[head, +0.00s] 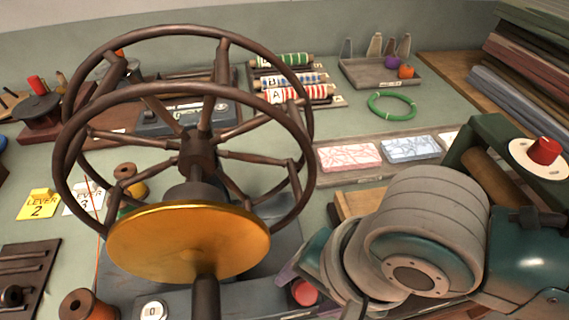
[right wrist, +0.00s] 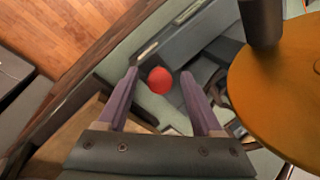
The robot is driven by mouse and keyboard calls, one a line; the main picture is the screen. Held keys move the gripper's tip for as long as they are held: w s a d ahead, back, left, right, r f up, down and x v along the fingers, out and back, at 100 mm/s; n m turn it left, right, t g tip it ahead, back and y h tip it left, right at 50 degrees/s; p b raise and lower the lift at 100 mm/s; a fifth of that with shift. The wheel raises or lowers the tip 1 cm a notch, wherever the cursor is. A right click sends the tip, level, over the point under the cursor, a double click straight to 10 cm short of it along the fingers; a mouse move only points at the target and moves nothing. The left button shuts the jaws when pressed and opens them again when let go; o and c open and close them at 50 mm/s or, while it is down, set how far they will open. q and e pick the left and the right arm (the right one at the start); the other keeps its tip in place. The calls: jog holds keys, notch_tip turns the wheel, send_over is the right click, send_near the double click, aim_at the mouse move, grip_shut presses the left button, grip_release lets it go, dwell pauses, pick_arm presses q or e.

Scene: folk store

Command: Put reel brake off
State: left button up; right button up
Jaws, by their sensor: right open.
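A red ball knob (head: 305,292), which may belong to the reel brake, sits low beside the reel's grey base. In the right wrist view the red knob (right wrist: 160,80) lies between the two purple fingers of my right gripper (right wrist: 159,73), which are apart. I cannot tell whether they touch it. The large brown reel (head: 197,152) has spoked rims and a golden disc (head: 188,243) in front. The golden disc also shows close to the gripper in the right wrist view (right wrist: 285,88). My right wrist hides part of the base in the head view. My left gripper is not in view.
Yellow and white lever cards (head: 38,205) and thread spools lie at left. Behind the reel are banded rolls (head: 297,94), a green ring (head: 391,106) and a small tray (head: 375,82). Pink and blue patterned cards (head: 348,155) lie behind my right arm. Stacked fabric (head: 530,70) stands at right.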

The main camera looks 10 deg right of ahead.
jog(key=shift+w+f, duration=0.1)
jog(key=shift+f, duration=0.3)
grip_shut()
dwell(0.4)
dwell(0.8)
